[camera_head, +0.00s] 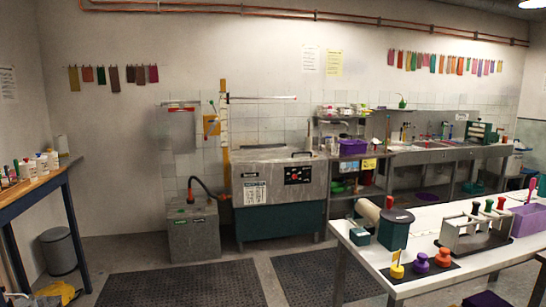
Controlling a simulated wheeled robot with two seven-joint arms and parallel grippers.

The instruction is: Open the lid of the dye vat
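The dye vat appears to be the large grey and dark-green tank (280,222) standing against the back wall, near the middle of the view. Its grey lid (262,155) lies over the top and looks closed. A dark bar handle (301,154) shows at the right part of the lid. A black control panel (298,175) and a white notice (254,193) are on its front. Neither of my grippers can be made out in this view.
A smaller grey box (193,232) with a dark hose stands left of the vat. Dark floor mats (187,287) lie in front. A white table (440,225) with stamps fills the right foreground. A blue-framed bench (38,185) stands left, beside a grey bin (58,250).

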